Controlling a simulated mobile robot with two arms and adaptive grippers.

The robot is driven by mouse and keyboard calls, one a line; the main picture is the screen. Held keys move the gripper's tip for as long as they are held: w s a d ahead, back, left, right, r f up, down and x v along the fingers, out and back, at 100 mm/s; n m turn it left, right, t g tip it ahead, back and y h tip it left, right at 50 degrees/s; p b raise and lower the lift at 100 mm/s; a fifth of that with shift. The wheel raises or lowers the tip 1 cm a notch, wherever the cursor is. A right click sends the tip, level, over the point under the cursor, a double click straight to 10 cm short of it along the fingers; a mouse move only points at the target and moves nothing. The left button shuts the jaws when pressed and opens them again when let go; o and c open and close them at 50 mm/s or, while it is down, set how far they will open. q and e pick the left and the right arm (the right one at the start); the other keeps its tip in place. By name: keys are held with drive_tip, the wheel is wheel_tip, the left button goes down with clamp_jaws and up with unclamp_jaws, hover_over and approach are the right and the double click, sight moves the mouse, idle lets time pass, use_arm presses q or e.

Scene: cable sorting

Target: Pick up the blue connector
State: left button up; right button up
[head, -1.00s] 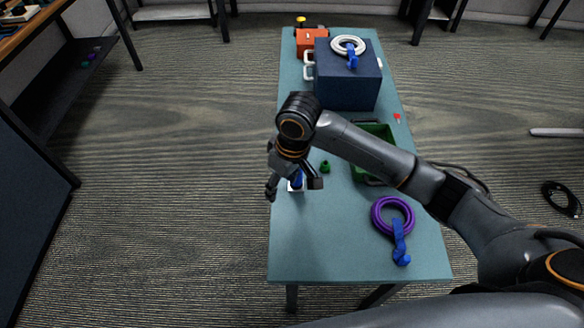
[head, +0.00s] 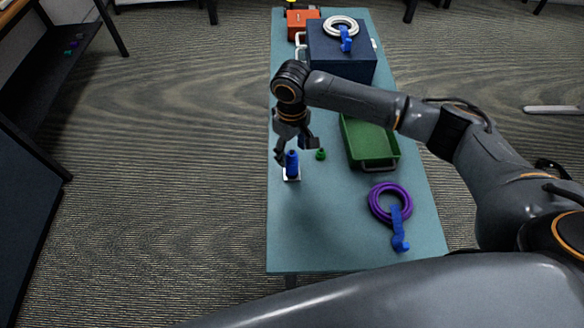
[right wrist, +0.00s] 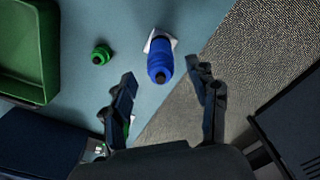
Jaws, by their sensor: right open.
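The blue connector (head: 291,163) stands upright on a small white square base (head: 291,178) near the left edge of the teal table. My right gripper (head: 295,151) is open and empty, just behind and above the connector in the head view. In the right wrist view the blue connector (right wrist: 160,60) shows ahead of the spread fingers (right wrist: 165,78), roughly between their tips, with no clear contact. The white base (right wrist: 157,38) is partly hidden behind it. My left gripper is not in view.
A small green connector (head: 320,154) stands right of the blue one. A green tray (head: 371,164) and a purple cable coil (head: 390,203) lie further right. A dark blue box (head: 341,68) with a white coil (head: 340,27) stands at the back. The front left table is clear.

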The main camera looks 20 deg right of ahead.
sight(292, 167)
drive_tip(key=shift+s+f+p, duration=0.15)
drive_tip(key=shift+f+p, duration=0.2)
drive_tip(key=shift+f, duration=2.3)
clamp_jaws()
